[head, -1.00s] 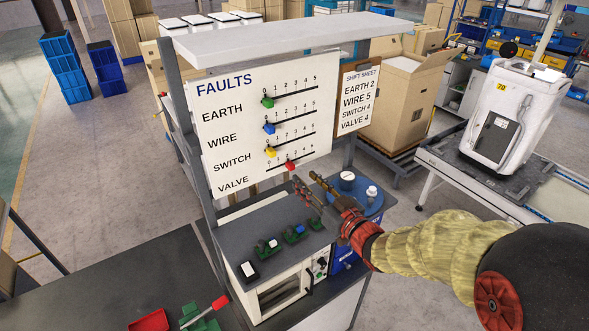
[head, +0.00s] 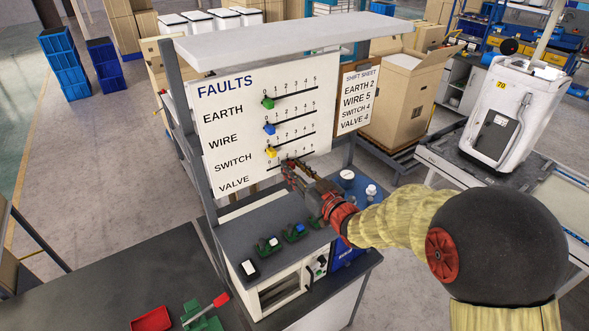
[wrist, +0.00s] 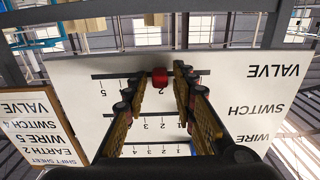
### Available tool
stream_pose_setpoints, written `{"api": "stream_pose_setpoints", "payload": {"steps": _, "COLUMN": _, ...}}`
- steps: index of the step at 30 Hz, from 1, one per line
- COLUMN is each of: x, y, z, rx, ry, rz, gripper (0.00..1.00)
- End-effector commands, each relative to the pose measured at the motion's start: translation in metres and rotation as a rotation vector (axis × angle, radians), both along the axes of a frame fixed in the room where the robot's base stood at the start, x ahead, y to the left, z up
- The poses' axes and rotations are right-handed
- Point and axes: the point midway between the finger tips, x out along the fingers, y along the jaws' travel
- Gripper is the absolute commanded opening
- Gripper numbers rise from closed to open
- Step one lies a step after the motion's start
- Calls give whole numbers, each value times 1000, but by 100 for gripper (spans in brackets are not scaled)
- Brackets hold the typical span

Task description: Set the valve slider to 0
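The FAULTS board (head: 230,130) stands upright with horizontal slider tracks, VALVE lowest. In the wrist view, which shows the board upside down, the red valve slider (wrist: 160,77) sits on its track by the mark 2. My gripper (wrist: 162,74) is open, with one finger on each side of the red slider. Small gaps show between the slider and the fingers.
The green earth (head: 267,103), blue wire (head: 268,129) and yellow switch (head: 271,152) sliders sit at their left ends, above the valve track. The shift sheet (head: 357,100) hangs to the right. A grey bench top (head: 235,240) with green-based switches lies below.

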Motion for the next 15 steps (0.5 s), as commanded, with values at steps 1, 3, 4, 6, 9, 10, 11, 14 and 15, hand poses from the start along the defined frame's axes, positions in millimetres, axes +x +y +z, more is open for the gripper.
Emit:
{"api": "stream_pose_setpoints", "payload": {"steps": 1, "x": 0, "y": 0, "z": 0, "rx": 0, "ry": 0, "rz": 0, "gripper": 22}}
{"api": "stream_pose_setpoints", "payload": {"steps": 3, "x": 0, "y": 0, "z": 0, "rx": 0, "ry": 0, "rz": 0, "gripper": 18}}
{"api": "stream_pose_setpoints", "payload": {"steps": 4, "x": 0, "y": 0, "z": 0, "rx": 0, "ry": 0, "rz": 0, "gripper": 16}}
{"api": "stream_pose_setpoints", "payload": {"steps": 6, "x": 0, "y": 0, "z": 0, "rx": 0, "ry": 0, "rz": 0, "gripper": 12}}
{"api": "stream_pose_setpoints", "payload": {"steps": 9, "x": 0, "y": 0, "z": 0, "rx": 0, "ry": 0, "rz": 0, "gripper": 7}}
{"api": "stream_pose_setpoints", "payload": {"steps": 10, "x": 0, "y": 0, "z": 0, "rx": 0, "ry": 0, "rz": 0, "gripper": 5}}
{"api": "stream_pose_setpoints", "payload": {"steps": 11, "x": 0, "y": 0, "z": 0, "rx": 0, "ry": 0, "rz": 0, "gripper": 3}}
{"api": "stream_pose_setpoints", "payload": {"steps": 14, "x": 0, "y": 0, "z": 0, "rx": 0, "ry": 0, "rz": 0, "gripper": 0}}
{"api": "stream_pose_setpoints", "payload": {"steps": 15, "x": 0, "y": 0, "z": 0, "rx": 0, "ry": 0, "rz": 0, "gripper": 0}}
